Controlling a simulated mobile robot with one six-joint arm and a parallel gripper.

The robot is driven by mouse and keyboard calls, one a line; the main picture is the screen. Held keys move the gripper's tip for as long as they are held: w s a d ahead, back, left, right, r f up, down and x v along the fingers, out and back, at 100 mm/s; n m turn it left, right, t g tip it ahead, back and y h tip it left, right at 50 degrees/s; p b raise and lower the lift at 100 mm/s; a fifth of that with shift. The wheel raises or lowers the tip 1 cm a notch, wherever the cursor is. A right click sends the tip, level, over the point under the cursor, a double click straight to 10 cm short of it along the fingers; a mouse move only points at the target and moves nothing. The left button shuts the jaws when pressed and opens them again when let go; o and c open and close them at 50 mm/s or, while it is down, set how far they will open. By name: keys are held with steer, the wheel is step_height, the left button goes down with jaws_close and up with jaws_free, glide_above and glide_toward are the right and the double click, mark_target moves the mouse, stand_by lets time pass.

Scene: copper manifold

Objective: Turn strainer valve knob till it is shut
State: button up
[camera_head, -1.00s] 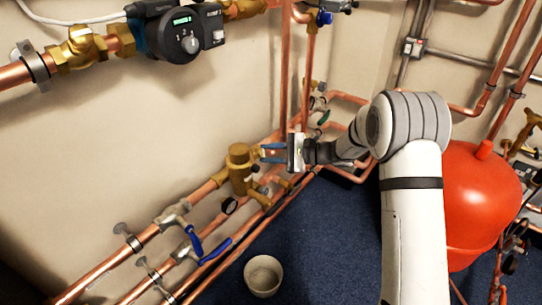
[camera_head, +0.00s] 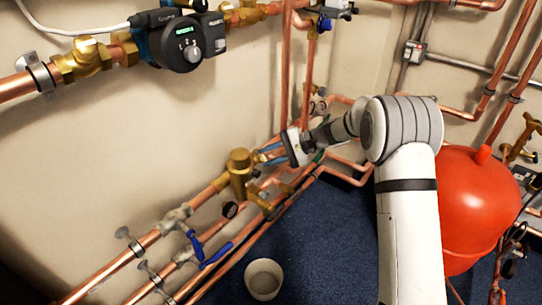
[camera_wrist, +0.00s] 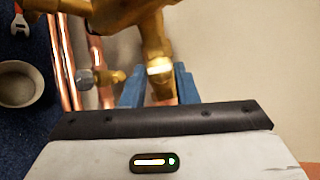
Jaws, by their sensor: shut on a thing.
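The brass strainer valve (camera_head: 239,176) sits on the lower copper pipe run along the wall, left of my gripper. My gripper (camera_head: 268,155) reaches in from the right, its blue fingers beside the valve. In the wrist view my gripper (camera_wrist: 160,88) has its fingers on either side of a brass part with a bright ring and a copper-coloured end (camera_wrist: 163,96), which I take for the valve knob. The gripper is shut on it. The valve's brass body (camera_wrist: 120,12) fills the top of the wrist view. The gripper housing hides the knob's near end.
Two blue-handled valves (camera_head: 195,243) sit on the pipes at lower left. A pale bowl (camera_head: 263,281) stands on the dark blue floor. A red tank (camera_head: 485,205) stands right of my arm. A pump (camera_head: 187,42) is on the wall above. A wrench (camera_wrist: 18,20) lies on the floor.

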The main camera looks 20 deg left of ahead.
steer(key=shift+s+f, duration=0.15)
steer(key=o, duration=1)
steer(key=p+v, duration=0.2)
steer(key=v, duration=0.6)
steer(key=shift+p, duration=0.3)
steer(key=shift+a, duration=0.15)
